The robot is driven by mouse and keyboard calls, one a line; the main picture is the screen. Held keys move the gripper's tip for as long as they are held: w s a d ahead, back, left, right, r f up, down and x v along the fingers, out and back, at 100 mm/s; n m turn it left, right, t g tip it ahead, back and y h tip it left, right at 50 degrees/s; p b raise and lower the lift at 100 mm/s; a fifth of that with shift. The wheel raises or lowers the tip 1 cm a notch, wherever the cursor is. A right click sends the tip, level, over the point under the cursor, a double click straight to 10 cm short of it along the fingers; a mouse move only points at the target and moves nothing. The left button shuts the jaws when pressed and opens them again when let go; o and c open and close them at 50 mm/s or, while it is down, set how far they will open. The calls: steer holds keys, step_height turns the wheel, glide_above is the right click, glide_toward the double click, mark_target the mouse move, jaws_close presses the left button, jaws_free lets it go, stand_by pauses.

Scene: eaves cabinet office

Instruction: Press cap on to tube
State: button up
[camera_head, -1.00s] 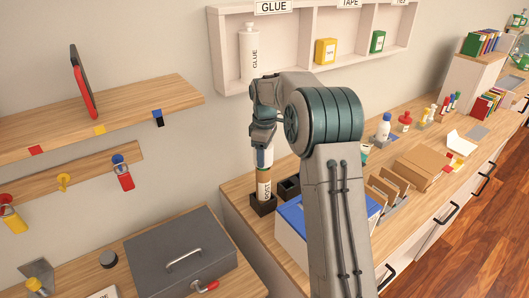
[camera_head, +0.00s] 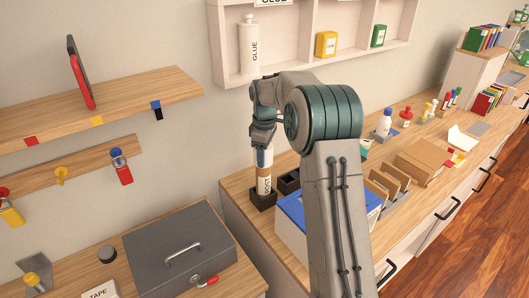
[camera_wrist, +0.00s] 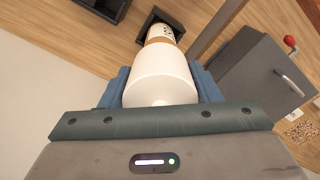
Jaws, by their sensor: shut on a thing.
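My gripper (camera_head: 264,140) points down over the tube and is shut on the white cap (camera_wrist: 160,75), one blue finger on each side of it. The cap also shows small below the fingers in the head view (camera_head: 265,158). In the wrist view the tube (camera_wrist: 160,31) lies in line with the cap, with a tan band between the cap and the label. Whether the cap is fully seated cannot be told.
An empty black holder (camera_head: 288,184) stands just right of the tube's holder. A blue-lidded white box (camera_head: 293,222) is close in front. A grey metal box (camera_head: 180,250) sits on the lower left counter. The wall cubby (camera_head: 290,75) with a glue bottle (camera_head: 249,45) is behind my arm.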

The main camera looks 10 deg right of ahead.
steer(key=shift+f+b, duration=0.45)
steer(key=shift+f, duration=0.35)
steer(key=o, duration=1)
steer(key=shift+o, duration=0.2)
steer(key=shift+r, duration=0.1)
step_height(320, 180, up, 14)
steer(key=shift+f+b, duration=0.1)
steer(key=shift+b, duration=0.35)
steer(key=shift+s, duration=0.1)
steer(key=s+m+t, duration=0.3)
steer(key=s+m, duration=0.5)
steer(key=s, duration=1.8)
steer(key=s+f+m, duration=0.4)
steer(key=s+f, duration=0.2)
steer(key=s, duration=0.3)
steer(key=shift+s+a+f+t, duration=0.2)
steer(key=shift+s+t, duration=0.1)
steer(key=shift+s, duration=0.05)
